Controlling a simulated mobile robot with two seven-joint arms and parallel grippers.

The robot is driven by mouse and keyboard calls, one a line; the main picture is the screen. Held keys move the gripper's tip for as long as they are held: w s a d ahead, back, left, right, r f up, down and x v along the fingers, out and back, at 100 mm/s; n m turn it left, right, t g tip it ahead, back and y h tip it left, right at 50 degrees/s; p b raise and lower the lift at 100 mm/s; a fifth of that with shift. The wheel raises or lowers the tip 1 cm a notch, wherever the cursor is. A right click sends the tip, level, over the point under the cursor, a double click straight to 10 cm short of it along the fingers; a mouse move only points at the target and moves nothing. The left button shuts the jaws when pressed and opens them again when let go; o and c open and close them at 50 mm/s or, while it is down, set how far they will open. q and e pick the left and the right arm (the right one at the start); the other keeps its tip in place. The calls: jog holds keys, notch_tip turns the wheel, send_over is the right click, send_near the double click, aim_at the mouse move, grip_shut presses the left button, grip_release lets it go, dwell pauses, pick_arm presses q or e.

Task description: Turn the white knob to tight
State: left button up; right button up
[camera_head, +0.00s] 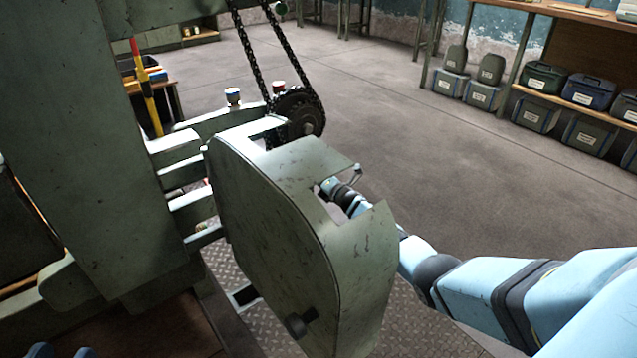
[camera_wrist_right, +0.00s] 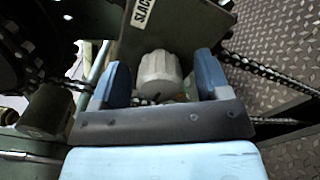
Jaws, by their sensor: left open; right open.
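The white knob (camera_wrist_right: 158,76) is a ribbed, pale cap in the right wrist view, with a plate (camera_wrist_right: 152,28) lettered "SLAC…" above it, partly cut off. My right gripper (camera_wrist_right: 158,66) is open, with one blue finger on each side of the knob. A gap shows between the knob and each finger. In the head view the right arm reaches in behind a green metal guard (camera_head: 290,210), which hides the knob and most of that gripper. My left gripper (camera_head: 62,352) shows only as two blue fingertips, apart, at the bottom left edge.
A black chain (camera_head: 252,50) runs over a sprocket (camera_head: 298,112) behind the guard; chain (camera_wrist_right: 270,68) also passes close to the right gripper. A large green machine column (camera_head: 90,140) fills the left. Open floor (camera_head: 480,170) lies right, before shelves of boxes (camera_head: 587,92).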

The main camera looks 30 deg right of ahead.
jog(key=shift+w, duration=0.25)
jog(key=c, duration=0.9)
